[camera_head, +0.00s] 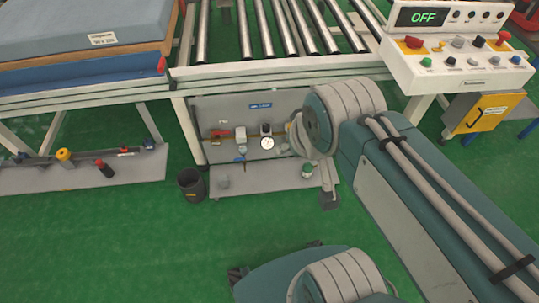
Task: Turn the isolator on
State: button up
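A white control console (460,68) stands at the top right, with a display (422,17) reading OFF in green. On its left part sits a red knob on a yellow base (413,42). Other coloured knobs and buttons are spread over the panel. A yellow-fronted box (490,112) with a dark handle hangs below the console. I cannot tell from labels which of these is the isolator; the print is too small. My teal arm fills the right side, with its grey joint at the centre. I cannot make out my gripper.
A roller conveyor (262,68) runs across the back, with a blue-grey mattress (85,27) at its left. Under it, a grey board (228,110) carries pipes and a gauge (267,143). A dark bin (191,184) stands on the green floor. Floor at front left is clear.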

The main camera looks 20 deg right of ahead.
aim_at(412, 42)
jog(key=k+j, duration=0.15)
jog(key=k, duration=0.5)
jog(key=z, duration=1.55)
jog(key=i+u, duration=0.15)
jog(key=i, duration=0.35)
jog(key=i+l+u, duration=0.15)
jog(key=i, duration=0.3)
jog(key=i+l+u, duration=0.15)
jog(key=i, duration=0.35)
jog(key=i+l+u, duration=0.1)
jog(key=i+l, duration=0.15)
jog(key=i, duration=0.2)
